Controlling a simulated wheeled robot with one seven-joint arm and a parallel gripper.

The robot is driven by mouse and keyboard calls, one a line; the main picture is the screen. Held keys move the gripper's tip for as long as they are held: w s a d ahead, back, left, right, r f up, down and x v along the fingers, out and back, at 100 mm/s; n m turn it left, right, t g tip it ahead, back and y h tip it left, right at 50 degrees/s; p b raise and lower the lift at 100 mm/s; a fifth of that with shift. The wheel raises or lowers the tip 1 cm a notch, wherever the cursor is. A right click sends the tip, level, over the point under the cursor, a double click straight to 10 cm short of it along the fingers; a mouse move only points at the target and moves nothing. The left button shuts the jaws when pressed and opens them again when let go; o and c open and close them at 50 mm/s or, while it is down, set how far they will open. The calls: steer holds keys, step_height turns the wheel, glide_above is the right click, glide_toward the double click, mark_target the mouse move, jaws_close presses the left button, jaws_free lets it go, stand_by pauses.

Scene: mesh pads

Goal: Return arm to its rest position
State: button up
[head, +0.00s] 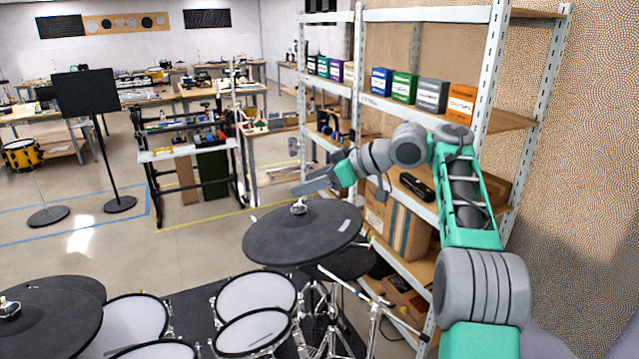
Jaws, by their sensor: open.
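My arm, green and grey, rises from the lower right of the head view and bends at a grey elbow in front of the shelves. Its end reaches left. My gripper (312,187) is above the far edge of a dark cymbal pad (303,232). It looks empty and seems apart from the pad. The jaws are small in this view and the gap between them is hard to make out.
A metal shelf rack (487,70) with boxes stands close behind my arm. Drum pads (255,296) and cymbal pads fill the lower left. A patterned wall (590,150) is on the right. Open floor (90,245) lies at the left, near a black stand (85,92).

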steer(key=s+d+f+m+h+b, duration=0.1)
steer(key=s+d+f+m+h, duration=0.2)
steer(key=s+f, duration=0.4)
steer(key=s+d+f+m+h+b, duration=0.2)
steer(key=s+d+f+m+h, duration=0.2)
steer(key=s+f, duration=0.4)
steer(key=s+d+f+m+h+b, duration=0.1)
steer(key=s+d+f+m+h, duration=0.2)
steer(key=s, duration=1.4)
steer(key=d+f+m, duration=0.2)
steer(key=d+f, duration=0.1)
steer(key=f, duration=0.2)
steer(key=shift+s+m+h, duration=0.25)
steer(key=shift+m+h, duration=0.15)
steer(key=shift+c, duration=0.2)
